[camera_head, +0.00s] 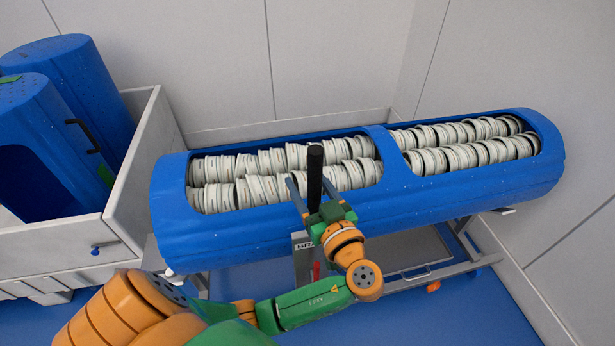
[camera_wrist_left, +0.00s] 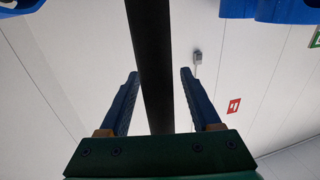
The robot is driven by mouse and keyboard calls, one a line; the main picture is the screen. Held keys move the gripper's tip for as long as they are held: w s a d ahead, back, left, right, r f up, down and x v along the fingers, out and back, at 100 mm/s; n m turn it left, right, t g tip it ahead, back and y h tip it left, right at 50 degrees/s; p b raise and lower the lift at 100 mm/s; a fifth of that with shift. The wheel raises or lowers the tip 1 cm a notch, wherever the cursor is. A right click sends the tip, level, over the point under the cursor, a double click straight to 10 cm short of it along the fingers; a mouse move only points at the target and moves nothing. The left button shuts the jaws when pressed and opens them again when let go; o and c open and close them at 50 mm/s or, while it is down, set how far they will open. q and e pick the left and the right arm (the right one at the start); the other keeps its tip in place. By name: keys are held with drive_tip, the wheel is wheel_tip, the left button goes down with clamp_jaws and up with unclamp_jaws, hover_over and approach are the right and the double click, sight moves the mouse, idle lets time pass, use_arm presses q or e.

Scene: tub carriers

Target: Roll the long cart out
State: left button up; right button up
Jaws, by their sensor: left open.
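The long cart carries a long blue tub (camera_head: 240,239) with two openings full of pale ring-shaped parts (camera_head: 265,160). Its grey wheeled frame (camera_head: 436,275) shows below at the right. A black upright handle (camera_head: 314,168) stands at the cart's near side, in front of the tub. My left gripper (camera_head: 309,188) is at this handle with its fingers open. In the left wrist view the black bar (camera_wrist_left: 151,65) runs between the two blue fingers, with gaps on both sides. The handle's lower part is hidden behind my gripper. My right gripper is not in view.
A grey-white walled bin (camera_head: 130,190) with blue perforated drums (camera_head: 40,130) stands close to the tub's left end. Walls close off the back and right. Blue floor (camera_head: 470,315) is clear at the front right.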

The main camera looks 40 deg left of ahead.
use_arm(q)
clamp_jaws()
idle(1.4)
